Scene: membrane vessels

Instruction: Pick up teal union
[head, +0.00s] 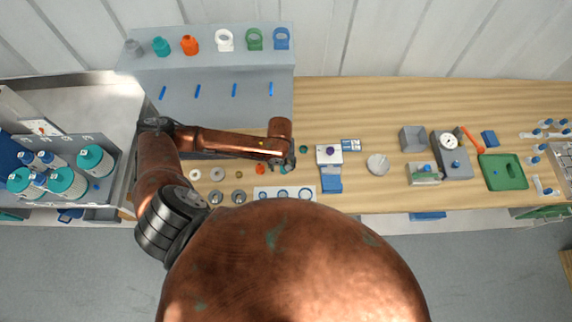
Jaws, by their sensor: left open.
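A teal fitting (161,46) stands on the grey raised shelf at the back left, between a grey one and an orange one. A small teal piece (283,168) lies on the bench close to my left gripper, partly hidden by it. I cannot tell for certain which one is the union. My left gripper (290,162) points down at the end of my copper arm, just above and beside the small teal piece. It is open and seems empty; its fingers are small and dark here. My right gripper is out of view.
An orange piece (260,168) and a dark green piece (303,149) lie near the gripper. A white plate with blue rings (284,193) is in front. Several grey and cream round parts lie to the left. A white-and-blue device (329,155) stands to the right.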

